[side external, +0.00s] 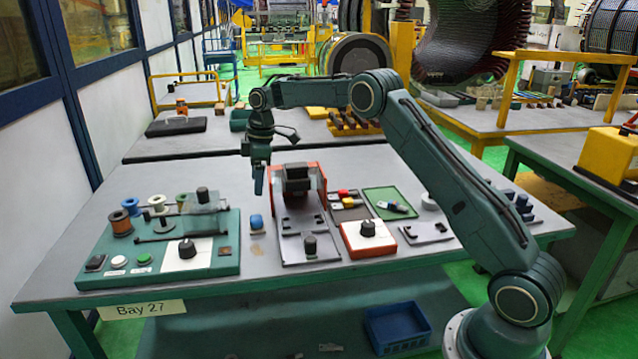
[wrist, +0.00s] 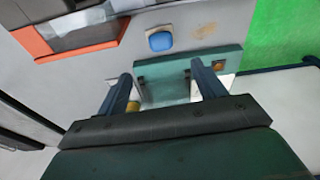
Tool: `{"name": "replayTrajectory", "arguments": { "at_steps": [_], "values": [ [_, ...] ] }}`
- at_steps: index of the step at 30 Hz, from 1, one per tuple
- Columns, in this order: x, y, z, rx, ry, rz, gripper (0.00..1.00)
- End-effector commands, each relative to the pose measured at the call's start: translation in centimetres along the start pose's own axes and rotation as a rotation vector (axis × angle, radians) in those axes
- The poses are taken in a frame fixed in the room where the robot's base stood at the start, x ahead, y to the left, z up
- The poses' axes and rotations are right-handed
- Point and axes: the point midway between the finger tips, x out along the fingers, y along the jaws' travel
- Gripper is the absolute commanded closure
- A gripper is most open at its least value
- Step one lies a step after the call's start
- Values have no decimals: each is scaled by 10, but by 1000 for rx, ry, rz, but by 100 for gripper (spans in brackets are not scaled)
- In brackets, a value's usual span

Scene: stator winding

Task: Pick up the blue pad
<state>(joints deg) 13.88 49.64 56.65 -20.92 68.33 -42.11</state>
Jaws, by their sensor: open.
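The blue pad (side external: 256,222) is a small rounded blue block on the grey table, between the green winding board on the left and the grey-and-red fixture on the right. It also shows in the wrist view (wrist: 160,41), on a pale patch beyond the fingertips. My gripper (side external: 259,185) hangs pointing down above the table, higher than the pad and a little behind it in the side view. In the wrist view its two dark fingers (wrist: 160,72) are apart with nothing held between them.
The green board (side external: 130,262) carries several spools, knobs and buttons. The fixture (side external: 290,225) with a red-orange housing stands close to the pad's right. A red box with a black knob (side external: 368,238) is further right. The table front before the pad is clear.

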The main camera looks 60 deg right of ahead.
Motion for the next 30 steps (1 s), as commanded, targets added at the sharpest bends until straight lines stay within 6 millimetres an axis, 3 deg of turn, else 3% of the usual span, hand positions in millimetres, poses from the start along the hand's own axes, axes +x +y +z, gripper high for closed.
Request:
{"name": "replayTrajectory", "arguments": {
  "at_steps": [9,23,30],
  "values": [
    [45,0,0,1,-1,-2,31],
    [58,-1,1,1,-1,-1,31],
    [83,-4,3,0,-2,-4,31]
  ]
}}
